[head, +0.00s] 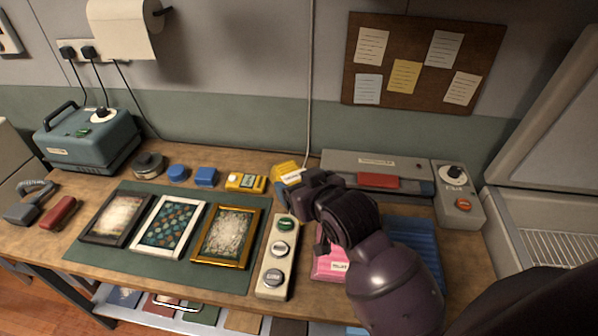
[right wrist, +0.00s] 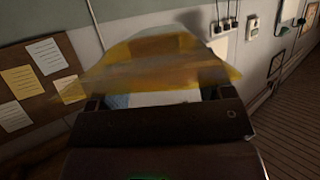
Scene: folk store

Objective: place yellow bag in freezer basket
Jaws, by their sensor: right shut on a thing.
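The yellow bag (head: 287,170) shows in the head view just beyond my right gripper (head: 300,186), near the back of the table. In the right wrist view the yellow bag (right wrist: 160,62) is blurred and spans the space in front of the jaws. My right gripper (right wrist: 155,98) is shut on it. The freezer (head: 555,215) stands at the right edge of the head view with its lid up, and a white wire basket (head: 565,248) shows inside it. My left gripper is not in view.
A pink packet (head: 328,266) and a blue ribbed mat (head: 415,240) lie partly behind my right arm. A grey sealer (head: 365,160) and a control box (head: 456,195) stand between the bag and the freezer. Several frames lie on a green mat (head: 150,255) at left.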

